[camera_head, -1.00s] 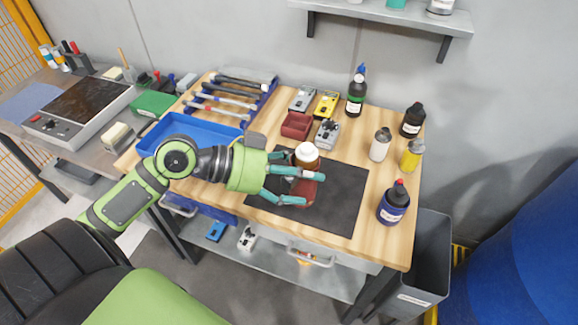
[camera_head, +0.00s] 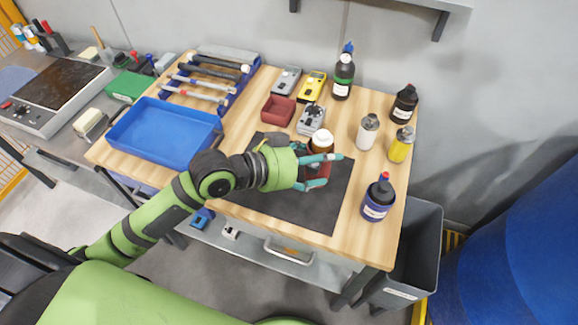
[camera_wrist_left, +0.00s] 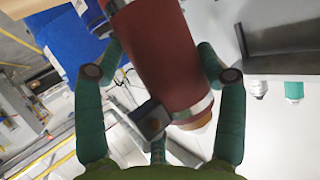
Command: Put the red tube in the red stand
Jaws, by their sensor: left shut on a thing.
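The red tube (camera_head: 318,170) has an amber and white top and stands roughly upright over the black mat (camera_head: 262,208). My left gripper (camera_head: 331,170) is shut around its side, and the fingers hide part of it. I cannot tell whether its bottom touches the mat. In the left wrist view the tube (camera_wrist_left: 160,58), dark red with metal bands, lies between the fingers of my left gripper (camera_wrist_left: 160,50). A small dark red open box (camera_head: 278,110), apparently the red stand, sits behind and left of the gripper. My right gripper is not in view.
A grey device (camera_head: 311,119) stands beside the red box. A blue tray (camera_head: 165,133) and a blue tool rack (camera_head: 238,100) are on the left. A white can (camera_head: 367,132), a yellow bottle (camera_head: 401,145) and a blue bottle (camera_head: 378,198) are on the right.

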